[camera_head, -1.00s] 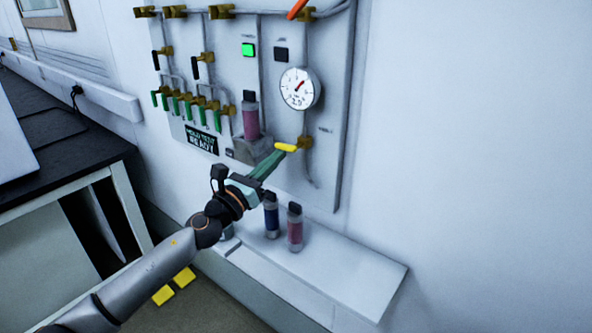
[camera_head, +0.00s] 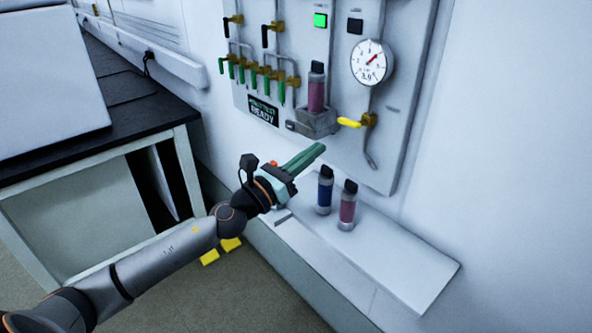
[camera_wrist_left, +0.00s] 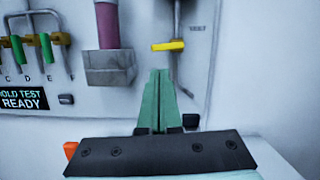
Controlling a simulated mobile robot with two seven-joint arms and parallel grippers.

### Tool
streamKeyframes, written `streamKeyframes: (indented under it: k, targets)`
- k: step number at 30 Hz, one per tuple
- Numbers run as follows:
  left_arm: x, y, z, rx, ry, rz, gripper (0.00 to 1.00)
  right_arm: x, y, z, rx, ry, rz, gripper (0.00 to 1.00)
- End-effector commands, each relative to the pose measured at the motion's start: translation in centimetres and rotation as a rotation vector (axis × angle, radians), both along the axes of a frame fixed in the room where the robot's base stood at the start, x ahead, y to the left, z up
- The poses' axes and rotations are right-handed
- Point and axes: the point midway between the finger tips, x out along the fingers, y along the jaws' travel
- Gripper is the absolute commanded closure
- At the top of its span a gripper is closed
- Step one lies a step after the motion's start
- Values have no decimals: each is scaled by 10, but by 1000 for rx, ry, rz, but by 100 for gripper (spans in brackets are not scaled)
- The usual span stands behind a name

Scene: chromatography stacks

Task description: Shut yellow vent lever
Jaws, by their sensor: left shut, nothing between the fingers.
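The yellow vent lever (camera_head: 349,122) sits on a brass valve (camera_head: 369,120) low on the right of the wall panel, below the gauge. It lies roughly horizontal, pointing left from the valve, across the pipe. In the left wrist view the yellow lever (camera_wrist_left: 167,46) is ahead of and above my fingertips, apart from them. My left gripper (camera_head: 316,151) has green fingers, pressed together and empty, below and left of the lever. It also shows in the left wrist view (camera_wrist_left: 159,76). My right gripper is in neither view.
A dial gauge (camera_head: 371,62) is above the lever. A pink column (camera_head: 316,90) stands in a grey holder (camera_head: 318,122) left of it. A blue bottle (camera_head: 325,190) and a pink bottle (camera_head: 347,206) stand on the white ledge (camera_head: 420,270) below. A dark bench (camera_head: 110,135) is at left.

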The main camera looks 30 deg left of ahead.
Motion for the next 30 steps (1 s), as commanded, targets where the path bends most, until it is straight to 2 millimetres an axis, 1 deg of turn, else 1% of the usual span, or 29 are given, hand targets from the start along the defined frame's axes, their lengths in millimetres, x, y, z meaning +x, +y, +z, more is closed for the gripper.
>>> streamKeyframes:
  k: [1,6,12,18,30]
  targets:
    - [-9,2,-6,2,2,0,100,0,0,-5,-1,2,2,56]
    - [-30,10,-11,0,3,0,100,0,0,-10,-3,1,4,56]
    - [-44,15,-13,0,1,0,100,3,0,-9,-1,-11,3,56]
    - [-49,16,-13,0,0,-1,100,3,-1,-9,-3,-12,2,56]
    - [-48,16,-13,0,0,-1,100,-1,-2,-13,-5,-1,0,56]
